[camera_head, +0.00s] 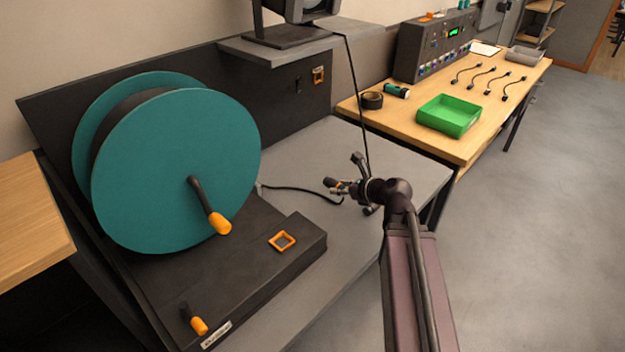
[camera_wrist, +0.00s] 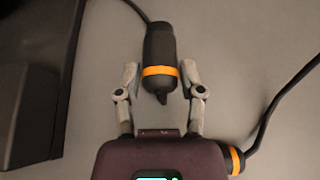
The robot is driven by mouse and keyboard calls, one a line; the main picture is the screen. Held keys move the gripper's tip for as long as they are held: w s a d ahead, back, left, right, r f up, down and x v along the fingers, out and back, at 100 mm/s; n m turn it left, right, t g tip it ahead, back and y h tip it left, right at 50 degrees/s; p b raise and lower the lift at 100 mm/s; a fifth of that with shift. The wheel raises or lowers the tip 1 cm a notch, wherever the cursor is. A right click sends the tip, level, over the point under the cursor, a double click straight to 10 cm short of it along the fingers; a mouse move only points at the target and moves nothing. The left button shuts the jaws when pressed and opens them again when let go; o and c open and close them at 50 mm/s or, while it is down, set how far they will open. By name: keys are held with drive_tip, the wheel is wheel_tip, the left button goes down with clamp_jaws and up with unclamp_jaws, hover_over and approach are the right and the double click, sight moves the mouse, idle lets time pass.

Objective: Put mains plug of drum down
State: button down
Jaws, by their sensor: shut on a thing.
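The mains plug of the drum is black with an orange band (camera_wrist: 158,45) and lies between the fingers of my gripper (camera_wrist: 159,66). Its cable leaves away from my gripper. In the head view my gripper (camera_head: 350,178) is over the grey bench top (camera_head: 310,158), shut on the plug, which is mostly hidden by the fingers. A black cable (camera_head: 295,188) runs from the teal drum (camera_head: 160,170) to it. I cannot tell whether the plug touches the bench.
A second black plug with an orange band (camera_wrist: 232,160) is right of my gripper. The drum's dark base (camera_head: 255,262) carries an orange square frame (camera_head: 282,241). An orange-framed wall socket (camera_head: 318,75) is behind. A green tray (camera_head: 449,115) stands on the wooden table (camera_head: 480,140).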

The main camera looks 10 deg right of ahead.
idle(0.4)
drive_tip(key=b, duration=0.1)
hover_over(316, 176)
drive_tip(key=shift+s+f, duration=0.15)
drive_tip(key=shift+f, duration=0.65)
drive_tip(key=shift+f+b, duration=1.8)
drive_tip(key=shift+b, duration=0.2)
drive_tip(key=shift+f+b, duration=0.3)
drive_tip(key=shift+b, duration=0.05)
drive_tip(key=shift+c, duration=1)
unclamp_jaws()
drive_tip(key=shift+r, duration=0.15)
